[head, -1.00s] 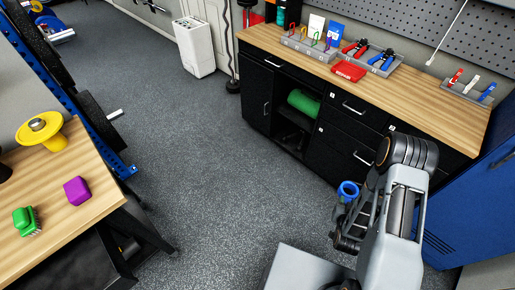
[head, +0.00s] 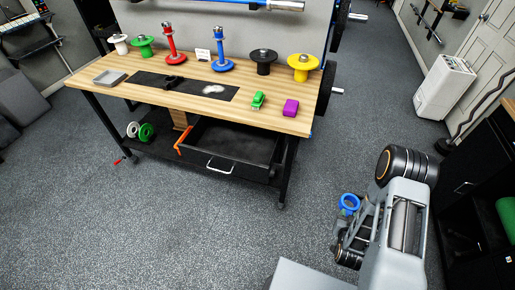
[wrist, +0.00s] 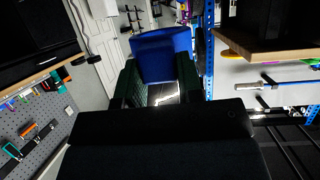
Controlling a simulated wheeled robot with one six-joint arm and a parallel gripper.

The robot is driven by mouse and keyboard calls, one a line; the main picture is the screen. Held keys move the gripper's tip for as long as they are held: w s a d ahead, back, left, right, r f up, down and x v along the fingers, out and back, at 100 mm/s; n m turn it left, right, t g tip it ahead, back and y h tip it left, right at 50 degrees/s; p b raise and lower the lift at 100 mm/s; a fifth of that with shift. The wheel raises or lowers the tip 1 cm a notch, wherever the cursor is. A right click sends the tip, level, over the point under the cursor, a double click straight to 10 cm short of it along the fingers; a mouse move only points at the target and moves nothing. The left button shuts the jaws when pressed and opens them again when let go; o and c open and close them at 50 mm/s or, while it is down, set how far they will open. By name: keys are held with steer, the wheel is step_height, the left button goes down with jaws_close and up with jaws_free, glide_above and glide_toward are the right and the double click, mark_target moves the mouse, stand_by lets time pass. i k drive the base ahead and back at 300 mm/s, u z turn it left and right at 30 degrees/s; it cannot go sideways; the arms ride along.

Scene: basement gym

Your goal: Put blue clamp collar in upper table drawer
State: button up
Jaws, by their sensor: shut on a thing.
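The blue clamp collar (head: 349,202) is held at the tip of my gripper (head: 347,211), low on the right of the head view and above the grey floor. In the wrist view the blue collar (wrist: 162,54) sits between the two dark green finger pads (wrist: 159,92), and my gripper is shut on it. A black drawer (head: 222,168) with a pale handle hangs under the wooden table (head: 200,88). It is pulled out, and its dark inside shows from above. My gripper is apart from it, to its right and nearer to me.
Coloured stands and discs line the table's back. An orange item and green and white discs are on the lower shelf. Black cabinets (head: 470,190) stand at right. Floor between me and the table is clear.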

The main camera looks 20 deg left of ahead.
mark_target(223, 146)
steer(key=u, duration=1.7)
